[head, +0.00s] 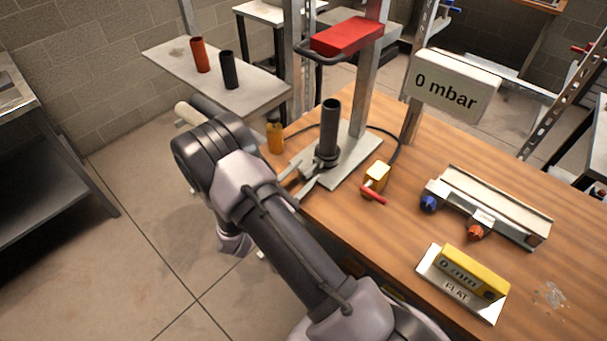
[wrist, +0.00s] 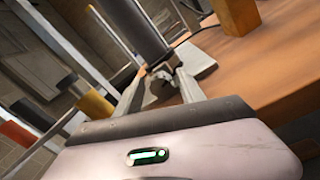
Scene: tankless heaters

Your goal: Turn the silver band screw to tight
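A black upright tube (head: 330,125) stands on a grey metal base plate (head: 352,158) near the bench's left edge. A band (head: 326,161) wraps its lower end. In the wrist view the tube (wrist: 135,25) rises behind my fingers, with a small silver screw part (wrist: 161,72) at its foot. My gripper (head: 302,178) reaches in from the left at the height of the tube's foot. Its two fingers stand apart, and in the wrist view the gripper (wrist: 160,84) has the screw part between or just beyond its tips. Whether they touch it is unclear.
A red press head (head: 346,36) on a post overhangs behind the tube. A brass valve with red handle (head: 376,178) sits close right. An amber bottle (head: 275,137) stands left. A display reads 0 mbar (head: 452,85); a yellow gauge (head: 472,272) lies front right.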

